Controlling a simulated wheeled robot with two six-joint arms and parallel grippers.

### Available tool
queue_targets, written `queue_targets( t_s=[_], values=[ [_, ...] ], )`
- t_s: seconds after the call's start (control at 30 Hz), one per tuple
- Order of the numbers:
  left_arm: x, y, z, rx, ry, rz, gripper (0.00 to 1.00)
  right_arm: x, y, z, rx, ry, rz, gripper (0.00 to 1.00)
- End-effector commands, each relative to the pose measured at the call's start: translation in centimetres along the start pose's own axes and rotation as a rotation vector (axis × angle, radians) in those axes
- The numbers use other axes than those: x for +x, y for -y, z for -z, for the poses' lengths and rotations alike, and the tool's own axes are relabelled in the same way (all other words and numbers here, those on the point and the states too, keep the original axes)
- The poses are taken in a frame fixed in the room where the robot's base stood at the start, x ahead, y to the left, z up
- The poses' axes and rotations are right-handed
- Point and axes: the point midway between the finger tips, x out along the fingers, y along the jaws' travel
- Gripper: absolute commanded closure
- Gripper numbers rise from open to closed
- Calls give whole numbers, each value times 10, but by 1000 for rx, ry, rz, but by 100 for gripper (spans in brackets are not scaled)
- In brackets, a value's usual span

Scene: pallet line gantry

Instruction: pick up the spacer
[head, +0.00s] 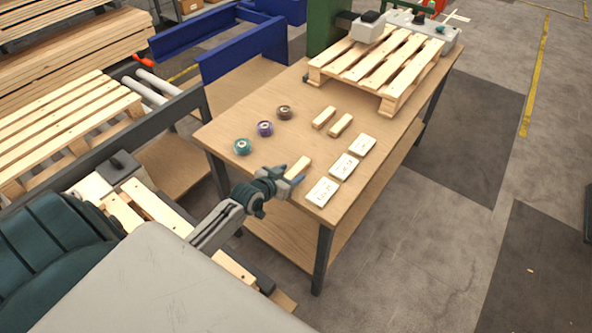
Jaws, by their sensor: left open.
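Several small objects lie on the wooden workbench (225,132). Three short pale wooden blocks look like spacers: one spacer (300,165) lies near the front edge, and a second block (341,125) and third block (323,117) lie side by side farther back. My right gripper is not in view.
Teal (243,147), purple (265,128) and brown (284,112) rolls sit left of the blocks. Three white cards with writing (322,191), (344,166), (362,145) lie to the right. A slatted pallet (385,62) stands at the bench's back. Stacked planks (80,60) are at left.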

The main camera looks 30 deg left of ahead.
Motion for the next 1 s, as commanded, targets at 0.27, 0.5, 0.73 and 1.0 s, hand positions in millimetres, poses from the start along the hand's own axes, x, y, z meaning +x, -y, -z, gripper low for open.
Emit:
queue_targets(
  t_s=[0.27, 0.5, 0.73, 1.0],
  values=[
    [22, 0, 1, 1, -1, 0, 47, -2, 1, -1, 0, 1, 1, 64],
    [22, 0, 0, 1, -1, 0, 63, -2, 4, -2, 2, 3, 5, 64],
    [22, 0, 0, 1, -1, 0, 95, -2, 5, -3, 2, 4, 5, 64],
    [21, 0, 2, 1, 0, 0, 95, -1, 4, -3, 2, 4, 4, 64]
  ],
)
